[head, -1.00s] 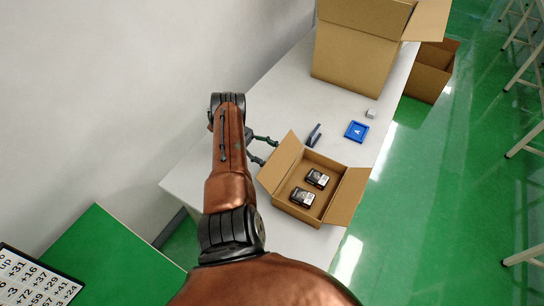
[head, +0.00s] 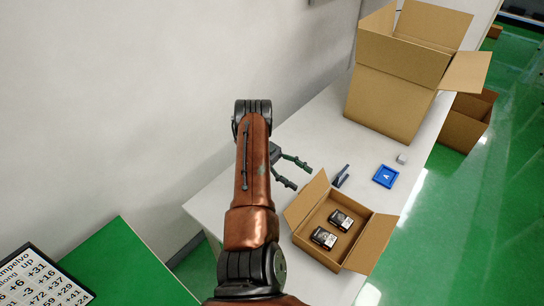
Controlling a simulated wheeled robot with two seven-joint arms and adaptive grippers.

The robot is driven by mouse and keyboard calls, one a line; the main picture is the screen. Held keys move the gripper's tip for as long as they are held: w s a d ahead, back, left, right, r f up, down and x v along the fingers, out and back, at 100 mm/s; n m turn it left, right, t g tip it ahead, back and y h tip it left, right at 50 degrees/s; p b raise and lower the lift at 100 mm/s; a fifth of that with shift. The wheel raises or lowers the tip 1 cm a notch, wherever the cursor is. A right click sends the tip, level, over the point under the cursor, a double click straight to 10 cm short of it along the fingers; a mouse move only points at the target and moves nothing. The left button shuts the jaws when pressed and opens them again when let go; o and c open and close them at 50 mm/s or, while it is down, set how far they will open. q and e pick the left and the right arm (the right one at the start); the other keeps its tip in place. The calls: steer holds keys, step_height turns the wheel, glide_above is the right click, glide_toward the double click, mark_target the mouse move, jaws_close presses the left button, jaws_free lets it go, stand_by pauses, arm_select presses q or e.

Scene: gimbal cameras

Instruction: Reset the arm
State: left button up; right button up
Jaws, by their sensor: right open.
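My right arm reaches up the middle of the head view, copper-coloured with black joints. Its right gripper (head: 290,172) is open and empty, with two dark green fingers pointing right. It is above the white table (head: 310,145), up and left of a small open cardboard box (head: 305,242). The box holds two black-and-silver items (head: 340,220), lying apart from each other. My left gripper is not in view.
A dark stapler-like object (head: 341,176), a blue square tray (head: 386,176) marked A and a small grey cube (head: 402,159) are on the table. A large open cardboard box (head: 390,100) stands behind. A green surface (head: 110,265) with a number sheet (head: 35,278) is at lower left.

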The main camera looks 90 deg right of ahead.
glide_toward(309, 201)
steer(key=x, duration=0.4)
steer(key=shift+s+d+f, duration=0.15)
steer(key=shift+s, duration=0.1)
steer(key=shift+f, duration=0.1)
